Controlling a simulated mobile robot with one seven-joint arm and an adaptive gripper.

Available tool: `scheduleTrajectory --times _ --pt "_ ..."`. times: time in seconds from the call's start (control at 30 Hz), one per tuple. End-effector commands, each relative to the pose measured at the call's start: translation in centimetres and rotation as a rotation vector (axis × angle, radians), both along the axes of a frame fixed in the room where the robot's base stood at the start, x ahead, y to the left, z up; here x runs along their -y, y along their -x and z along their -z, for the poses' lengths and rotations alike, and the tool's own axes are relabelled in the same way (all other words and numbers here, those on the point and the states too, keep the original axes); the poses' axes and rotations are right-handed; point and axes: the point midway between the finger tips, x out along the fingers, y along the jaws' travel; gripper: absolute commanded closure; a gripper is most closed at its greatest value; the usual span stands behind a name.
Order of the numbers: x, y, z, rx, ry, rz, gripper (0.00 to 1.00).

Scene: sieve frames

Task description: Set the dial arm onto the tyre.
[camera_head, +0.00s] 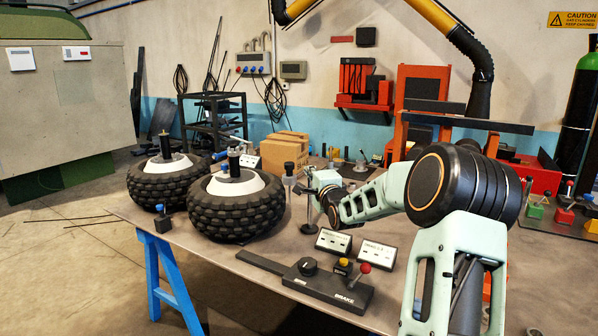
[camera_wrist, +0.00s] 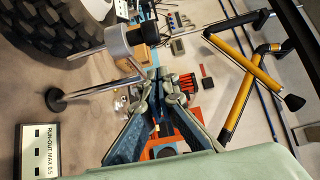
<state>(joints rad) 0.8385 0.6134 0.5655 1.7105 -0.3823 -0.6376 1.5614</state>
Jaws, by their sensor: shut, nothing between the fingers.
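Two knobbly black tyres with white hubs stand on the table; the nearer tyre (camera_head: 240,222) is left of centre, and its tread edge shows in the wrist view (camera_wrist: 65,35). Beside it stands a post on a round base (camera_head: 309,229). The post lies sideways in the wrist view and bears a pale grey dial arm (camera_wrist: 121,42) with a black end. The dial arm looks apart from the tyre tread. My gripper (camera_wrist: 160,80) is shut and empty, close to the dial arm.
A brake panel with a black knob and red lever (camera_head: 330,284) lies at the front, with two white label signs (camera_head: 333,242) behind it. The farther tyre (camera_head: 166,180) stands back left. A cardboard box (camera_head: 284,152) and small parts stand behind.

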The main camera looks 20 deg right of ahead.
Motion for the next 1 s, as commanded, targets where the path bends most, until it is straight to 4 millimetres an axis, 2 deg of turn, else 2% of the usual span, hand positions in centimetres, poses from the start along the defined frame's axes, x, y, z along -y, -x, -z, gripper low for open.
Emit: scheduleTrajectory --times 0.03,0.1,0.3,1.0 --pt "-1.0 -0.8 0.0 0.001 -0.001 -0.006 1.00" --pt "-1.5 -1.4 0.0 0.000 0.000 -0.005 1.00" --pt "-2.4 -2.6 0.0 0.000 0.000 -0.003 1.00" --pt "-3.0 -3.3 0.1 0.001 0.001 0.015 1.00"
